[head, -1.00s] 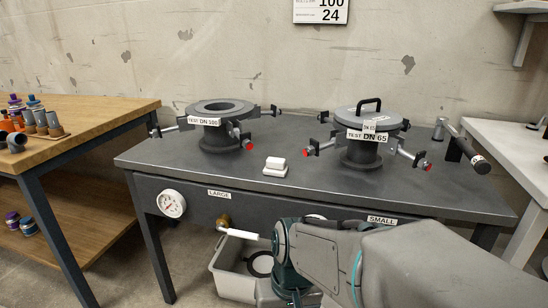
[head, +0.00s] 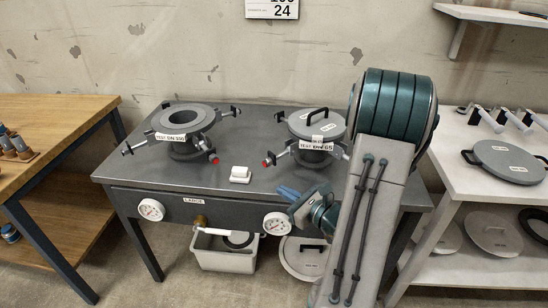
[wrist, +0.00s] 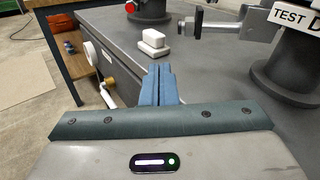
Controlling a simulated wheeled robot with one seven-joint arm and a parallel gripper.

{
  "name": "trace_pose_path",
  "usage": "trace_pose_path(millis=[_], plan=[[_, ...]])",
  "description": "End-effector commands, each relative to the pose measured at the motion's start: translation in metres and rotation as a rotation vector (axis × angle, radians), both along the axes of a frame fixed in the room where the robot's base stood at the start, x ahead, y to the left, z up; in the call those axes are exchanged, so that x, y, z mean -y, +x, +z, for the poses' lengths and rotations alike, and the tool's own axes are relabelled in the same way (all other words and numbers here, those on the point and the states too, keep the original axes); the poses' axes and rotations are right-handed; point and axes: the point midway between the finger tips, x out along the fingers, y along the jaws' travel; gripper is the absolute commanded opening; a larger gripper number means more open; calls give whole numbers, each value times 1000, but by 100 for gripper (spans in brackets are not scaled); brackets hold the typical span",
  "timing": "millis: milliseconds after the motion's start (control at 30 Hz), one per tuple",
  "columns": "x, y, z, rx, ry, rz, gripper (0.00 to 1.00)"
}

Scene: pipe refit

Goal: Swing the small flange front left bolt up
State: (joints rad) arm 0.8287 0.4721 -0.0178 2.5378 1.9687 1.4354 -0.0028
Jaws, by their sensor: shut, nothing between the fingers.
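The small flange (head: 314,155), labelled TEST DN 65, stands on the right of the bench with a grey handled lid (head: 317,123) on top. Its front left bolt (head: 272,160) sticks out sideways to the left, swung down, with a red end. In the wrist view a bolt (wrist: 222,27) reaches left from the flange body (wrist: 290,62); I take it for the same one. My gripper (head: 288,192) has blue fingers, shut and empty, at the bench's front edge, below and apart from the bolt. In the wrist view the fingertips (wrist: 160,70) are together. My arm hides part of the flange's right side.
A white block (head: 240,174) lies between the flanges. Gauges (head: 151,210) sit on the bench front. A side table (head: 480,190) with a lid stands right. The bench between the flanges is mostly clear.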

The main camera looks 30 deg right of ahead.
Motion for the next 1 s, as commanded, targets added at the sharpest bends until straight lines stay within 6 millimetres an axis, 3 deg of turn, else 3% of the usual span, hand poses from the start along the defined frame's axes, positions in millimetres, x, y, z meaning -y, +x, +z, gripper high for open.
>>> trace_pose_path(millis=[33, 167, 567, 767, 1000], plan=[[13, -1, 4, 0, 20, -55, 0], [30, -3, 3, 5, 42, -128, 0], [31, 0, 2, 7, 43, -134, 0], [26, 24, 0, 7, 45, -130, 0], [18, 68, -3, 7, 43, -129, 0]])
